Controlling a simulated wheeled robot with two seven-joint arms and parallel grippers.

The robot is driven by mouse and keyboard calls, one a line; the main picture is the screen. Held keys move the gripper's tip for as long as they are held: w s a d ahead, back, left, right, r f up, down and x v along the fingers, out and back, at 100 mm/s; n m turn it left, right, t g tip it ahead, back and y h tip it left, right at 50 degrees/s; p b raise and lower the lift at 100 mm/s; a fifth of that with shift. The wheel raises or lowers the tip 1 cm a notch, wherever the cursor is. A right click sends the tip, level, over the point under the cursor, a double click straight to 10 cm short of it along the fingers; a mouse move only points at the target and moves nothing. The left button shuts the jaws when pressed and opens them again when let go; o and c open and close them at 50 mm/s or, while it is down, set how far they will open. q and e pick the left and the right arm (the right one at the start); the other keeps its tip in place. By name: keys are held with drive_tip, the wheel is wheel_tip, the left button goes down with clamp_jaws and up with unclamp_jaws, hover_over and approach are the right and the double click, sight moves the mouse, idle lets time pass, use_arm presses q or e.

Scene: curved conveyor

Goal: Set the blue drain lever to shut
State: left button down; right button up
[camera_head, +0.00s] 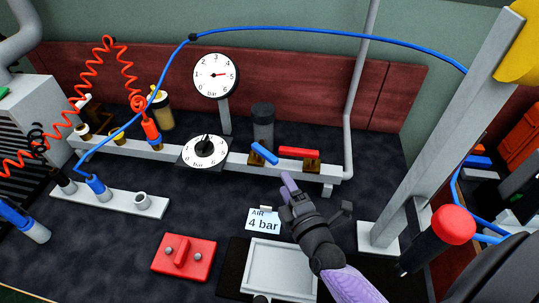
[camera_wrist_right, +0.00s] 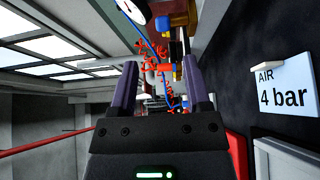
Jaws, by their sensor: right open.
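The blue drain lever (camera_head: 264,153) sits on a brass valve at the right part of the grey manifold bar, left of a red lever. In the head view it slants down to the right, at an angle to the bar. My right gripper (camera_head: 288,184) is below and to the right of the blue lever, apart from it. In the wrist view its two purple fingers (camera_wrist_right: 160,78) are spread with nothing held. A blue handle beside a brass part (camera_wrist_right: 178,22) shows at the top there; I cannot tell if it is the drain lever. My left gripper is not in view.
The red lever (camera_head: 299,152) is close beside the blue one. A dial regulator (camera_head: 205,150) and round gauge (camera_head: 215,76) stand left. An "AIR 4 bar" card (camera_head: 263,221) and white tray (camera_head: 278,268) lie near my right arm. A grey post (camera_head: 440,130) rises to the right.

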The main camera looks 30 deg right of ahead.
sight(273, 164)
drive_tip(key=w+b, duration=0.1)
drive_tip(key=w, duration=0.2)
drive_tip(key=w+b, duration=0.1)
drive_tip(key=w, duration=0.2)
drive_tip(key=w+d+b, duration=0.1)
drive_tip(key=w, duration=0.2)
drive_tip(key=shift+w+f, duration=0.2)
drive_tip(key=shift+f, duration=0.15)
drive_tip(key=shift+w, duration=0.35)
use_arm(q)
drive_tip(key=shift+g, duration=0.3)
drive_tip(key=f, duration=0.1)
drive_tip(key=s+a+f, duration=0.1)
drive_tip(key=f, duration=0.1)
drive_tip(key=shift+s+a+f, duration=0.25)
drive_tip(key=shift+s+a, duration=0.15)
use_arm(e)
drive_tip(key=shift+r, duration=0.1)
clamp_jaws()
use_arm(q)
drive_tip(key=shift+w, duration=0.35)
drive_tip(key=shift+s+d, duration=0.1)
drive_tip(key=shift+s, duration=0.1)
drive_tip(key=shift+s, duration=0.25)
